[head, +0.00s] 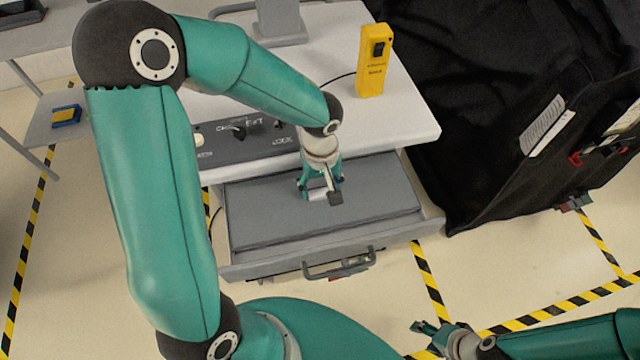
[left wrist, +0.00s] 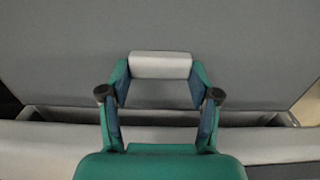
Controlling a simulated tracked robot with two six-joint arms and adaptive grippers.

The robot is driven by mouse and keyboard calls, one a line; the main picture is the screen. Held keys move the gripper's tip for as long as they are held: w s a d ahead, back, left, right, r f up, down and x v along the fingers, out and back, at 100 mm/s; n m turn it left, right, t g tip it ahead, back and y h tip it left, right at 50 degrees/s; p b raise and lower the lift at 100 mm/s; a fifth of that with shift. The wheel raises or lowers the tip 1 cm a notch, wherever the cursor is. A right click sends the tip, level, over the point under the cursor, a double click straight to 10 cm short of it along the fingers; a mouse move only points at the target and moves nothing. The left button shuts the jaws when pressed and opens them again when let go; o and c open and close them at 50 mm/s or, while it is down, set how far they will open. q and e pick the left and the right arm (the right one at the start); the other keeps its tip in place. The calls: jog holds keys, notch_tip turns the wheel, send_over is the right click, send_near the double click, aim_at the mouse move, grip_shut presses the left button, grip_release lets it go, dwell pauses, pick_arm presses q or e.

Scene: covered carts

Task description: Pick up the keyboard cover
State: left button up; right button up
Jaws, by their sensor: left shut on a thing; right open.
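The keyboard cover (head: 270,215) is a flat grey panel lying in the pulled-out drawer of a cart. It has a light grey block-like handle (left wrist: 160,64) in its middle. My left gripper (head: 322,192) comes down over the middle of the cover and is shut on this handle. In the left wrist view the left gripper's fingers (left wrist: 160,80) stand on either side of the handle. The cover looks flat within the drawer; whether it is lifted at all I cannot tell. My right gripper (head: 434,336) is open and empty, low in the head view, away from the cart.
The drawer (head: 420,232) has a front handle (head: 340,267). Behind it are a dark control panel (head: 240,142) and a white cart top (head: 410,125) with a yellow device (head: 374,62). A black covered cart (head: 480,150) stands at the right. Striped tape marks the floor.

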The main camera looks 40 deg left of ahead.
pick_arm(q)
jog(key=shift+r+p, duration=0.35)
jog(key=shift+r, duration=0.4)
jog(key=shift+r, duration=0.2)
jog(key=shift+s+d, duration=0.15)
jog(key=shift+d, duration=0.05)
jog(key=shift+s+d+b, duration=0.95)
jog(key=shift+d+b, duration=0.05)
jog(key=shift+d, duration=0.1)
jog(key=shift+s+d, duration=0.1)
jog(key=shift+r, duration=0.2)
notch_tip(320, 180, up, 8)
jog(key=p, duration=0.6)
jog(key=shift+r, duration=0.25)
dwell(1.9)
dwell(0.7)
